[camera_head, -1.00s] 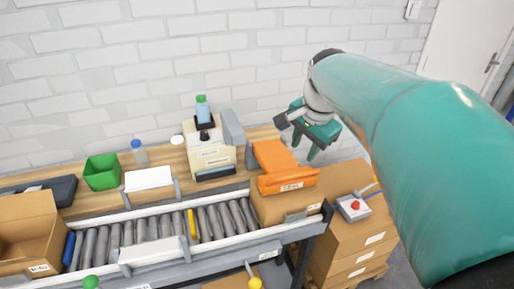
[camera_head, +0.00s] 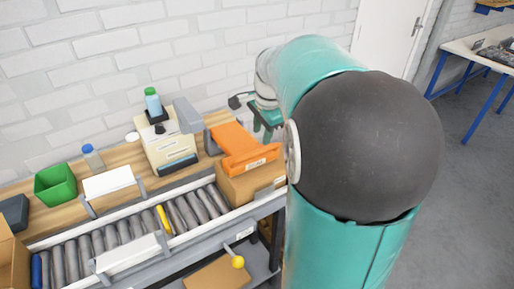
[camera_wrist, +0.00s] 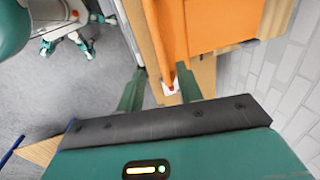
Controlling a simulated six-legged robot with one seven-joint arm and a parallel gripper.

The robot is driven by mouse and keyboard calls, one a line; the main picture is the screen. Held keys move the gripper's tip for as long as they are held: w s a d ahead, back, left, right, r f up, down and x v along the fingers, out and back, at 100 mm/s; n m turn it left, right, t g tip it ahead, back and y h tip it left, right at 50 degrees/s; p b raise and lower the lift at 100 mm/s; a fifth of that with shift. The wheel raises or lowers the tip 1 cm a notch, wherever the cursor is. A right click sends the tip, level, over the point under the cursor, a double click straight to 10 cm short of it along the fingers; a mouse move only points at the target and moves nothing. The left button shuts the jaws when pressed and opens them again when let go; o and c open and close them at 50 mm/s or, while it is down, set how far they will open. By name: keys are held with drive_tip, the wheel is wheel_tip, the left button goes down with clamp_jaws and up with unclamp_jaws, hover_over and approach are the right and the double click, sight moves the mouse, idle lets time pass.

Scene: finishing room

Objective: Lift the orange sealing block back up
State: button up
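The orange sealing block (camera_head: 240,146) rests low over a cardboard box (camera_head: 250,184) at the right end of the conveyor, its front lip over the box's top. In the wrist view the orange block (camera_wrist: 215,25) fills the upper middle, just beyond the fingertips. My gripper (camera_head: 263,128) is at the block's right rear side, partly hidden behind my own arm. In the wrist view my gripper (camera_wrist: 160,72) has its two fingers apart, with nothing clearly held between them. Part of the block's edge lies near the right finger; I cannot tell whether they touch.
A beige machine (camera_head: 168,146) with a green-capped bottle (camera_head: 153,101) stands left of the block. The roller conveyor (camera_head: 120,231) runs along the front. A green bin (camera_head: 55,183) is at left. The white brick wall (camera_head: 110,60) is close behind.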

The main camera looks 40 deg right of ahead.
sight(258, 151)
drive_tip(key=f, duration=0.2)
drive_tip(key=w+f, duration=0.1)
drive_tip(key=f, duration=0.4)
drive_tip(key=shift+w+a+f, duration=0.15)
drive_tip(key=shift+w, duration=0.15)
clamp_jaws()
